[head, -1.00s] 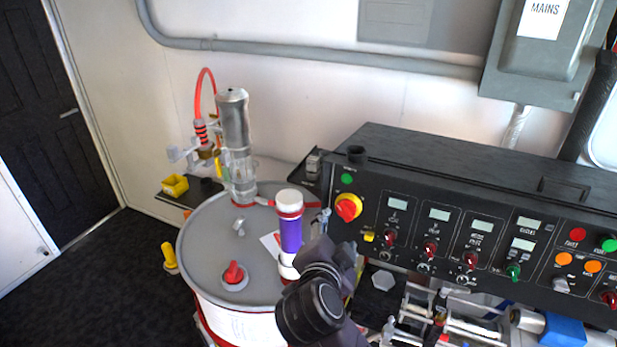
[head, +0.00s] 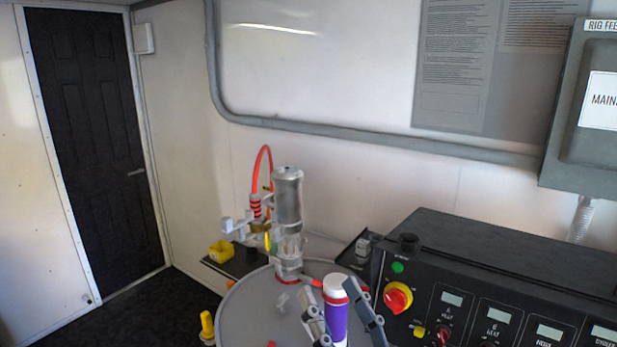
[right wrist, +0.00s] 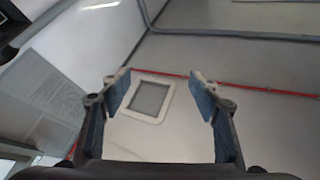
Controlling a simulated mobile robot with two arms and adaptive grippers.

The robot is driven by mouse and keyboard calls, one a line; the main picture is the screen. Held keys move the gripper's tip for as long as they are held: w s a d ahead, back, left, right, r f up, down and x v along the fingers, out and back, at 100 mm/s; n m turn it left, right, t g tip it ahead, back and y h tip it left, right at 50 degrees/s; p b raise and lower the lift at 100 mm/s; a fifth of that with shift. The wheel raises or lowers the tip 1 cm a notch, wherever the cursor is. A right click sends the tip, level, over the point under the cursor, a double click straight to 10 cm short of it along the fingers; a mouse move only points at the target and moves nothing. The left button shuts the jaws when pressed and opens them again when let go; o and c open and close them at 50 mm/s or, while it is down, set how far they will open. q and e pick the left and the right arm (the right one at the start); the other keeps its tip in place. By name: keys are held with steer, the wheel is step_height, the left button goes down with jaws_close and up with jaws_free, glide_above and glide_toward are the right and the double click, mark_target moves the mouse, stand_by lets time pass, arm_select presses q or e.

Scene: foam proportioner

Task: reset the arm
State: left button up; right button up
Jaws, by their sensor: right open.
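My right gripper (head: 330,288) shows at the bottom of the head view, its two fingers raised and spread apart. In that picture a purple and white canister (head: 334,316) shows between the fingers. The right wrist view shows the open gripper (right wrist: 163,80) with nothing between its blue pads, facing the wall and ceiling area, so the canister is not held. My left gripper is not in view.
A grey drum (head: 240,318) with a metal pump (head: 288,200) and red hose stands at bottom centre. A black control panel (head: 470,300) fills the lower right. A grey electrical box (head: 572,150) hangs on the wall. A dark door (head: 90,150) is at left, with open floor before it.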

steer(key=s+f+n+g+h, duration=0.15)
steer(key=f+g, duration=0.25)
steer(key=f, duration=0.4)
steer(key=s+f+n+g, duration=0.1)
steer(key=s+f+g, duration=0.2)
steer(key=f, duration=0.5)
steer(key=s+f+n+g+h, duration=0.15)
steer(key=f+g, duration=0.25)
steer(key=f, duration=0.4)
steer(key=s+d+f+m+g+h, duration=0.4)
steer(key=s+d+f+g+h, duration=0.3)
steer(key=s+d+f, duration=0.85)
step_height(320, 180, down, 30)
steer(key=d+b, duration=0.1)
steer(key=b, duration=0.6)
steer(key=s+d+f+g+b, duration=0.1)
steer(key=s+f+b, duration=0.2)
steer(key=s+f, duration=0.6)
steer(key=s+d+f+b, duration=0.2)
steer(key=s+f+b, duration=0.2)
steer(key=s+f, duration=0.5)
step_height(320, 180, down, 8)
steer(key=shift+s+r+n+g+h, duration=0.25)
steer(key=shift+s+n+g+h, duration=0.05)
steer(key=shift+s+n+g, duration=0.1)
